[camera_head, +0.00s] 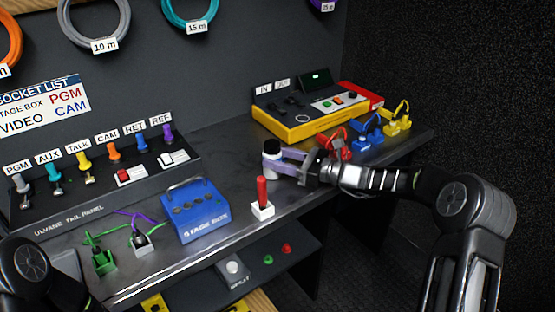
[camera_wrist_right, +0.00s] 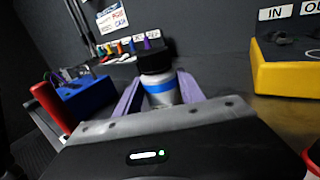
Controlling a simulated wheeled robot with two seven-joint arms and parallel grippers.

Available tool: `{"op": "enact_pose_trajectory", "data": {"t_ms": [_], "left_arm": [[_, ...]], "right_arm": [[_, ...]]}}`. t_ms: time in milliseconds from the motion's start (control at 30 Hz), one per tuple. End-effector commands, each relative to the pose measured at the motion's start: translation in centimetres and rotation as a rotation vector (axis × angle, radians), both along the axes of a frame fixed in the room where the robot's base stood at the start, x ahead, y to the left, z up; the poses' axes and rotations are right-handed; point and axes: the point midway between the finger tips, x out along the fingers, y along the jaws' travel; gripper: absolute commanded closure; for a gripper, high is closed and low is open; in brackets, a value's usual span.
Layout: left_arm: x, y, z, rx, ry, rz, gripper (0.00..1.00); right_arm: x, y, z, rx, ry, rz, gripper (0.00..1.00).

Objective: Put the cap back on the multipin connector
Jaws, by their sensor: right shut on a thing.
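My right gripper (camera_head: 273,161) is over the right part of the bench, its purple fingers around an upright cylinder. In the right wrist view the fingers (camera_wrist_right: 160,93) are shut on this silver cylinder (camera_wrist_right: 164,98), which has a blue band. A wider black round piece (camera_wrist_right: 157,55) sits on top of it, and also shows in the head view (camera_head: 272,146). The cylinder looks like the multipin connector and the black piece like its cap, but I cannot tell for sure. Its lower end is hidden by the gripper. My left gripper is out of view.
A blue stage box (camera_head: 194,211) stands left of the gripper. A red-handled tool in a white holder (camera_head: 263,211) stands in front. A yellow device (camera_head: 310,121) is behind. Red, blue (camera_head: 367,138) and yellow cabled blocks (camera_head: 397,124) are at the right.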

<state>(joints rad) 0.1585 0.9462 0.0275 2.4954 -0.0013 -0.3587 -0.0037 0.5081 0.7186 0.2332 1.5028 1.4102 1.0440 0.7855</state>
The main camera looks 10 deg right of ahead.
Motion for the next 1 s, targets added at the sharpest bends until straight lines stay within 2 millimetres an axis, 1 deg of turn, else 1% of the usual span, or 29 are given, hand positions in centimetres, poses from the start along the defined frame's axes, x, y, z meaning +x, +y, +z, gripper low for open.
{"op": "enact_pose_trajectory", "data": {"t_ms": [400, 433, 600, 700, 1000], "left_arm": [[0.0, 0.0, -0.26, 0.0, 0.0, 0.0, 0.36], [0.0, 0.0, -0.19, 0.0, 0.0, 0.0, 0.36], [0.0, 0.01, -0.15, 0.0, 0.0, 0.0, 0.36], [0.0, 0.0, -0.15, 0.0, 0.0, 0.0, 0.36], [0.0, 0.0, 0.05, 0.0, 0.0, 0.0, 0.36]], "right_arm": [[0.03, 0.04, -0.61, 0.001, -0.003, 0.0, 1.0], [0.02, 0.02, -0.63, 0.0, -0.002, 0.0, 0.52], [0.02, 0.02, -0.58, 0.0, -0.002, 0.0, 0.38], [0.02, 0.02, -0.58, 0.0, -0.002, 0.0, 0.32], [0.02, 0.02, -0.26, 0.0, -0.002, 0.0, 0.32]]}}
